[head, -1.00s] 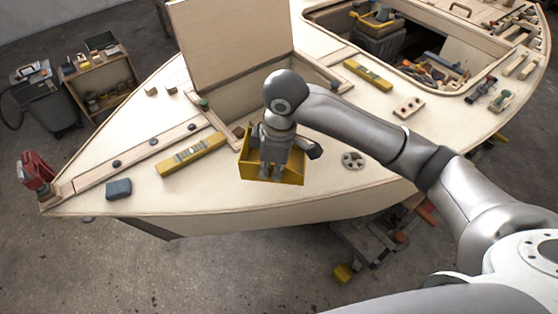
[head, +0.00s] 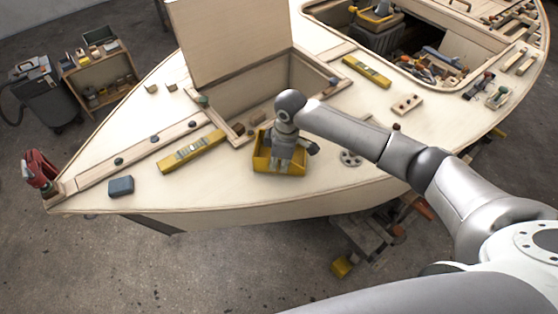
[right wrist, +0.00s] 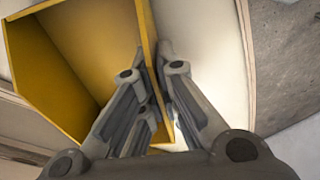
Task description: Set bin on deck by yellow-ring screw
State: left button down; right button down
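The yellow bin (head: 264,160) is over the pale plywood deck (head: 232,185), right of a yellow level. My right gripper (head: 283,160) is above it and hides part of it. In the right wrist view the fingers (right wrist: 150,105) straddle one wall of the bin (right wrist: 75,65), one on each side, and appear shut on it. The bin looks empty inside. I cannot tell whether its base touches the deck. I cannot make out a screw with a yellow ring. My left gripper is not in view.
The yellow level (head: 192,151) and a blue-grey block (head: 121,186) lie to the left. An open hatch is behind the bin, with its lid (head: 230,40) raised. A grey round fitting (head: 351,159) is close on the right. The deck's near edge curves below the bin.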

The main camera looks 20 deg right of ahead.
jog(key=c, duration=1.6)
grip_release()
jog(key=shift+f, duration=0.1)
jog(key=shift+c, duration=0.2)
notch_tip(320, 180, up, 12)
jog(key=d+b, duration=0.1)
jog(key=shift+s, duration=0.45)
